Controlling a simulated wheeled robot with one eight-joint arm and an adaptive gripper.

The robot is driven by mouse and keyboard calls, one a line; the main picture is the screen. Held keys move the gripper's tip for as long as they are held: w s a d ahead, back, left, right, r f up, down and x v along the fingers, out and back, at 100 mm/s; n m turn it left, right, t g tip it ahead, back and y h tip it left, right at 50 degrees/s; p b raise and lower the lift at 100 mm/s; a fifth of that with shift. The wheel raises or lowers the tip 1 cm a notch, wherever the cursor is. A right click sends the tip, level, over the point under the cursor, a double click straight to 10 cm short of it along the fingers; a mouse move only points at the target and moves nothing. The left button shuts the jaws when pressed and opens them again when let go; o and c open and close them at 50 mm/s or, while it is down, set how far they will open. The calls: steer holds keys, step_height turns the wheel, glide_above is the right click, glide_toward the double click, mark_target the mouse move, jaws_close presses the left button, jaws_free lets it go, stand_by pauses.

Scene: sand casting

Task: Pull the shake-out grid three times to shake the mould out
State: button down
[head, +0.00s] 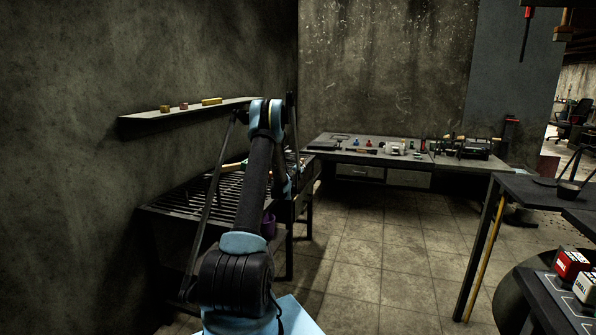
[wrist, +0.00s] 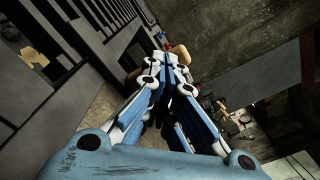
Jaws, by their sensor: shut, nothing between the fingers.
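The shake-out grid (head: 178,197) is a dark frame of parallel metal bars on legs, at the left in the head view, partly covered by my arm. Its bars (wrist: 82,72) also show tilted at the upper left of the wrist view. My gripper (wrist: 172,58) is shut with its fingers together, beside the grid's edge. A tan, rounded handle-like piece (wrist: 179,50) shows just past the fingertips; whether they touch it I cannot tell. In the head view my arm hides most of the gripper. I cannot make out the mould.
A wall shelf (head: 150,119) with small blocks hangs above the grid. A workbench (head: 345,157) with tools stands at the back. A dark table (head: 535,190) with a ladle is at the right. The tiled floor (head: 385,260) between them is clear.

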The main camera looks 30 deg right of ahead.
steer(key=v, duration=0.4)
steer(key=shift+a, duration=0.1)
stand_by(0.3)
stand_by(0.4)
